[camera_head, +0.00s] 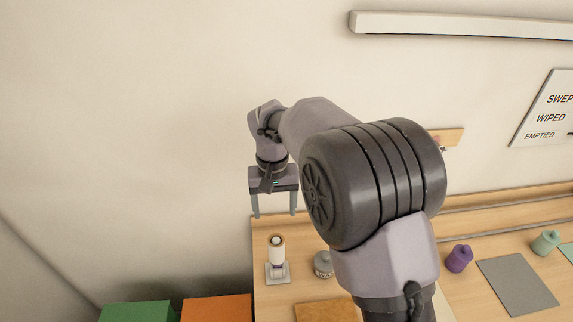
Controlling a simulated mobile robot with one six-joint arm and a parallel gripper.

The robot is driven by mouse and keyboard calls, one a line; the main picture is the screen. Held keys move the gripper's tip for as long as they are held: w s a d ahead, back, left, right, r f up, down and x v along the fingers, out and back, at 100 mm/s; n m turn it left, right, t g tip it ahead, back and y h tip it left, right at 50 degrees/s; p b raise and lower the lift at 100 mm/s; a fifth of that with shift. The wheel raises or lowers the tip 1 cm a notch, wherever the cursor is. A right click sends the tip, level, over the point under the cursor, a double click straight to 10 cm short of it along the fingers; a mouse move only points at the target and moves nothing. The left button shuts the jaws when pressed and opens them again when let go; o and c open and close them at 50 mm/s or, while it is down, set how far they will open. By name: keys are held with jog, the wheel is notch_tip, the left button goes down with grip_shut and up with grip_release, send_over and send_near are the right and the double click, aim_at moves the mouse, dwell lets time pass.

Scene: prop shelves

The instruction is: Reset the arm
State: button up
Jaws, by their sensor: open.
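My gripper (274,205) hangs at the end of my arm, left of the picture's middle, with its fingers pointing down. The two fingers are apart and nothing shows between them. It is in front of the pale wall, near the left end of the wooden shelf top (262,232). A white and brown cylinder (277,250) stands upright on a small white square base below the gripper. The gripper looks apart from it. My arm's large dark joint covers the middle of the view and hides part of the shelf top.
A grey lidded jar (323,265) stands beside my arm. A purple jar (459,259), a grey mat (517,284) and a green jar (545,242) are at right. Green (139,312) and orange (217,309) boxes are at lower left. A sign (546,115) hangs on the wall.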

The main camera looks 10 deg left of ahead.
jog(key=s+d+r+m+t+y+b, duration=0.25)
jog(key=s+d+m+b, duration=0.25)
jog(key=s+d+b, duration=1.05)
jog(key=s+d+f+m+t+b, duration=0.2)
jog(key=s+d+f, duration=0.3)
jog(key=s, duration=0.4)
jog(key=shift+f+t, duration=0.65)
jog(key=shift+f, duration=0.15)
jog(key=shift+s+h, duration=0.1)
jog(key=shift+h, duration=0.15)
